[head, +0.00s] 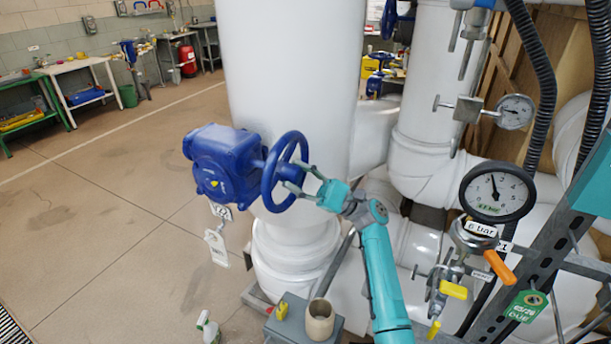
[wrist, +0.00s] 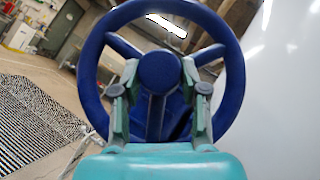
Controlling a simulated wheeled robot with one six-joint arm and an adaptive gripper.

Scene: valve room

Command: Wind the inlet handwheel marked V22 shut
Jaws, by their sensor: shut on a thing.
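The blue handwheel (head: 269,185) sits on the right side of a blue valve gearbox (head: 222,165), in front of a thick white pipe. In the wrist view the handwheel (wrist: 90,75) faces me, with its round hub in the middle and spokes running to the rim. My gripper (head: 297,178) reaches it from the right. In the wrist view the fingers of my gripper (wrist: 160,72) lie on both sides of the hub and are shut on the handwheel. The lower spoke runs between them. White tags (head: 216,240) hang below the gearbox; I cannot read V22 on them.
A round pressure gauge (head: 497,192), with a 6 bar label below, stands at the right near yellow and orange handles. A grey box (head: 300,325) with a beige cup (head: 319,320) is below the arm. Open floor (head: 100,220) lies left, with workbenches behind.

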